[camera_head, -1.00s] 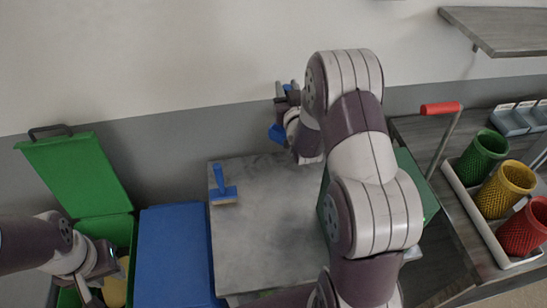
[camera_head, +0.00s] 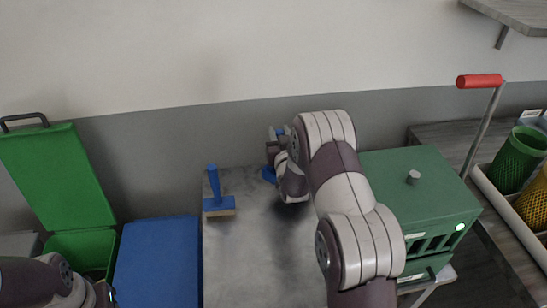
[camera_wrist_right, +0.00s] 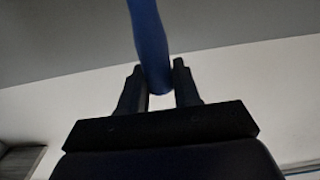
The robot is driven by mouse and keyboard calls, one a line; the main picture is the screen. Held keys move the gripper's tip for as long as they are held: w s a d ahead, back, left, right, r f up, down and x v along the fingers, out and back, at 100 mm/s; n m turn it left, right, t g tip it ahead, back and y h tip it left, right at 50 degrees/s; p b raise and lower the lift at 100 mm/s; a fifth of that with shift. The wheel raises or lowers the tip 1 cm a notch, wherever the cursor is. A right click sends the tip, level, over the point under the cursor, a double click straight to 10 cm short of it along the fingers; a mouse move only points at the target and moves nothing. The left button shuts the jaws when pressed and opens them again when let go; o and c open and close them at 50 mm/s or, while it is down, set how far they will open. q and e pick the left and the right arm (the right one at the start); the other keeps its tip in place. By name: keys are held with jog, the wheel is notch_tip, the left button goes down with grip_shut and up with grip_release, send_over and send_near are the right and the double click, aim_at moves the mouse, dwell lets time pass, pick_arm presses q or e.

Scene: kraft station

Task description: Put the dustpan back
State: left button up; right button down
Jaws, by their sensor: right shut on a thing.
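My right gripper (camera_head: 277,148) is above the back part of the grey tabletop (camera_head: 245,265), near the wall. It is shut on a blue handle (camera_wrist_right: 150,40), which the right wrist view shows between its two fingers (camera_wrist_right: 158,80). This looks like the dustpan's handle; in the head view only small blue parts (camera_head: 269,174) show beside the gripper, the rest hidden by my arm. A blue hand brush (camera_head: 218,203) stands at the tabletop's left side, handle up. My left gripper (camera_head: 106,296) is at the lower left, mostly cut off.
A blue lid (camera_head: 158,265) and a green bin with a raised lid (camera_head: 60,172) are at left. A green cabinet (camera_head: 415,180) stands right of my arm. A red-handled bar (camera_head: 480,82) and mesh cups (camera_head: 519,158) are further right. The tabletop's front middle is clear.

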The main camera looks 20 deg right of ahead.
jog(key=w+f+p, duration=0.1)
jog(key=w+f, duration=0.5)
jog(key=f, duration=0.1)
jog(key=shift+a+f, duration=0.35)
jog(key=shift+f, duration=0.05)
jog(key=shift+f+b, duration=0.15)
jog(key=shift+b, duration=0.15)
jog(key=c, duration=0.8)
grip_release()
